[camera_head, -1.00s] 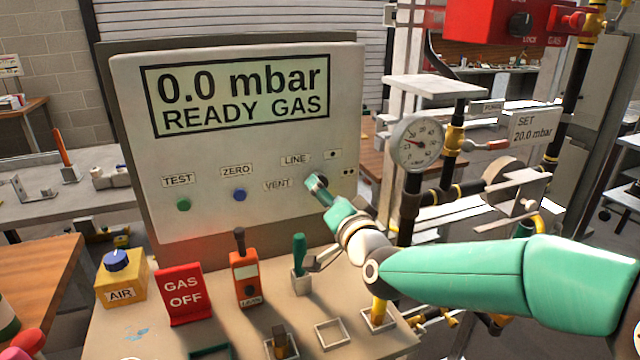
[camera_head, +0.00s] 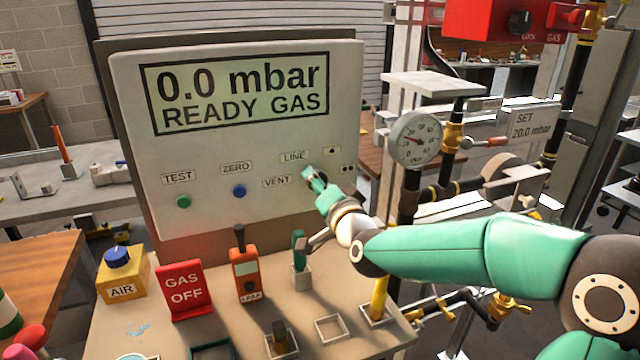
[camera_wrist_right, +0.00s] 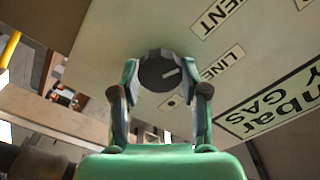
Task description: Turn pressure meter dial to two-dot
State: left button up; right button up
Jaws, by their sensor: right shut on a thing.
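The pressure meter (camera_head: 235,130) is a pale panel whose screen reads "0.0 mbar READY GAS". Its black dial (camera_wrist_right: 160,72) sits between the two fingers of my right gripper (camera_wrist_right: 160,98) in the wrist view. The gripper is shut on it. The dial's white mark points right in that view, toward the LINE label side (camera_wrist_right: 222,68). In the head view my right gripper (camera_head: 314,180) mostly hides the dial. The LINE (camera_head: 295,156), VENT (camera_head: 277,182), one-dot (camera_head: 331,151) and two-dot (camera_head: 347,169) labels surround it. My left gripper is not in view.
Green TEST (camera_head: 183,202) and blue ZERO (camera_head: 239,191) buttons are left of the dial. Below stand a yellow AIR box (camera_head: 121,278), a red GAS OFF sign (camera_head: 184,290) and an orange tester (camera_head: 245,275). A round gauge (camera_head: 415,139) and pipes are close on the right.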

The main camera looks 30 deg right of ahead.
jog(key=shift+w+a+f+m+b, duration=0.1)
jog(key=shift+f+m+b, duration=0.1)
jog(key=shift+m+b, duration=3.7)
jog(key=shift+s+f+m+b, duration=0.15)
jog(key=shift+m+b, duration=2.4)
jog(key=shift+m, duration=2.55)
jog(key=shift+w+a+f+m+b, duration=0.1)
jog(key=shift+w+f+m+b, duration=0.1)
jog(key=shift+m+b, duration=3.7)
jog(key=shift+m+p, duration=0.6)
jog(key=shift+p, duration=0.05)
jog(key=o, duration=1.1)
jog(key=shift+d+r, duration=0.1)
jog(key=shift+o, duration=0.2)
jog(key=shift+r, duration=0.15)
